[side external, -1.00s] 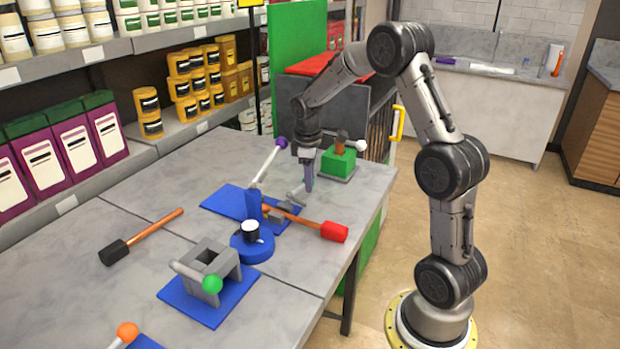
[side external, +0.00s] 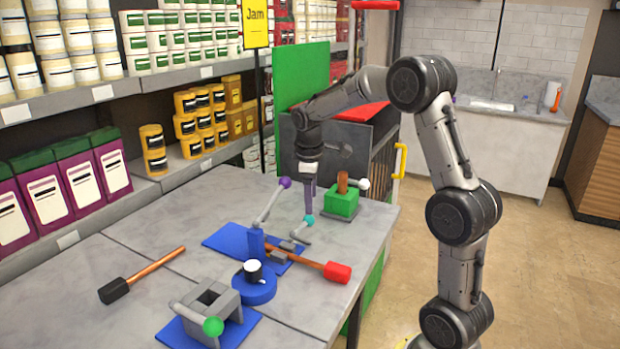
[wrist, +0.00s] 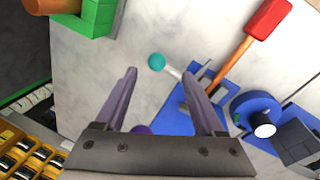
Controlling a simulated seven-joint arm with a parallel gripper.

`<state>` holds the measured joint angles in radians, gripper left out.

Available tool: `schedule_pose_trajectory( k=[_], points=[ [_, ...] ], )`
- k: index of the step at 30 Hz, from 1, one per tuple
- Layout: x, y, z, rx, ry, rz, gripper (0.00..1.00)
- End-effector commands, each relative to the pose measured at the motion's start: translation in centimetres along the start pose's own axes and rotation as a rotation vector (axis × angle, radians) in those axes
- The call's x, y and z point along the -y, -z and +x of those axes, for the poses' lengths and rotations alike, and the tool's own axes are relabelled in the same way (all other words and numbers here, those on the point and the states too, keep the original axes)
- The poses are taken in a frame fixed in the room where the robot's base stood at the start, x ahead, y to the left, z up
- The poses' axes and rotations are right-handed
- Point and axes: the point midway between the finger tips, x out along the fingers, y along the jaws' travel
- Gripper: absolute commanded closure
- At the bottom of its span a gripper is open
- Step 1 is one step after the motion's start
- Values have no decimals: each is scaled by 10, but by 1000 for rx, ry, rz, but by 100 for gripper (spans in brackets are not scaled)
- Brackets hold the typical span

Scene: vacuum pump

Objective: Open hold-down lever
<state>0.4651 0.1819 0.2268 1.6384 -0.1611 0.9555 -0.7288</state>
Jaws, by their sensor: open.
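A lever with a teal ball (side external: 308,220) and grey arm (side external: 292,232) stands at the right of a blue base plate (side external: 218,238). A taller lever with a purple ball (side external: 285,183) rises from the same plate. My gripper (side external: 308,209) is open and points down, its fingertips close to the teal ball in the side view. In the wrist view the teal ball (wrist: 157,62) shows just past the fingertips of my gripper (wrist: 160,72), apparently ungripped. The purple ball (wrist: 143,129) shows between the fingers near the palm. Exact heights cannot be told.
A red-headed mallet (side external: 337,272) lies across the blue plate. A green block (side external: 342,203) with a white-ball lever stands behind right. A round blue fixture (side external: 254,290) and a grey clamp with a green ball (side external: 213,326) are in front. A black-headed mallet (side external: 115,290) lies left.

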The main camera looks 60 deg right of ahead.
Motion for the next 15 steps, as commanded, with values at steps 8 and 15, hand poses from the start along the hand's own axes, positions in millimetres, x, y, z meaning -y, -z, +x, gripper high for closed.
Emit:
schedule_pose_trajectory(
  k=[8, 15],
  points=[
    [0, 1, -51, -4, -2, 0, 29],
    [0, 1, -66, -2, 0, 1, 29]
  ],
)
